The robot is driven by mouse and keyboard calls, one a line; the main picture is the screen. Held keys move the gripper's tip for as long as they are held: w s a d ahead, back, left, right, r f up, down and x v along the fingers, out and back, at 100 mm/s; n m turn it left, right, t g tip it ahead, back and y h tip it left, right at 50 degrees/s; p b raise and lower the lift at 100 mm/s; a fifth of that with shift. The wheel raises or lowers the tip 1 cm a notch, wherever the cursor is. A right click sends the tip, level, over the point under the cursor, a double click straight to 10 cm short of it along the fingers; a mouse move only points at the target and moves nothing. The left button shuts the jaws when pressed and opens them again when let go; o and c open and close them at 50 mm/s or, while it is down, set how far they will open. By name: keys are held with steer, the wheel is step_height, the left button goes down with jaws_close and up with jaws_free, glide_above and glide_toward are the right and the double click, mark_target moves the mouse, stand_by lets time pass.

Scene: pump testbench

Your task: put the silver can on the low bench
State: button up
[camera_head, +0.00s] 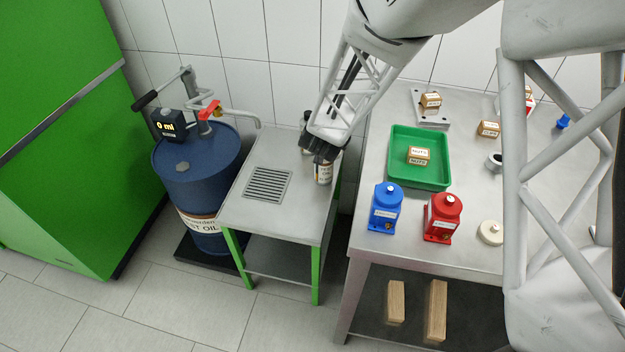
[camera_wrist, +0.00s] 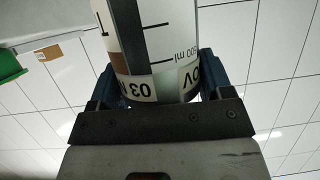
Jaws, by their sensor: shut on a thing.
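My gripper (camera_head: 322,147) is over the right side of the low bench (camera_head: 231,205), the grey-topped table with green legs. It is shut on a cylindrical can (camera_head: 323,174), whose lower part with a pale printed label shows below the fingers. In the wrist view the can (camera_wrist: 155,50) sits between the two blue fingers, with a "500 ml" mark, scale lines and a dark vertical band. The fingers and wrist hide its upper part in the head view. The can is close to the bench top near its right edge; I cannot tell whether it touches.
A square grate (camera_head: 268,185) is set in the low bench. A blue oil drum (camera_head: 198,175) with a pump stands left. The higher table at right holds a green tray (camera_head: 420,180), a blue bottle (camera_head: 385,208) and a red bottle (camera_head: 442,219). A narrow gap separates the tables.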

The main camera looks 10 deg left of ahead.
steer(key=s+f+m+h, duration=0.2)
steer(key=s+f, duration=0.5)
steer(key=s, duration=0.4)
steer(key=s+f+m+h, duration=0.3)
steer(key=s+f, duration=0.4)
steer(key=s, duration=0.5)
steer(key=shift+s+f+g+h, duration=0.25)
steer(key=shift+g+h, duration=0.15)
steer(key=shift+h, duration=0.2)
steer(key=shift+w, duration=0.15)
steer(key=w+a+f, duration=0.1)
steer(key=w+a, duration=0.7)
steer(key=w, duration=0.5)
steer(key=shift+w+a+f, duration=0.15)
steer(key=shift+a+f, duration=0.1)
steer(key=shift+f, duration=1.85)
steer(key=o, duration=1.2)
steer(key=shift+c, duration=0.2)
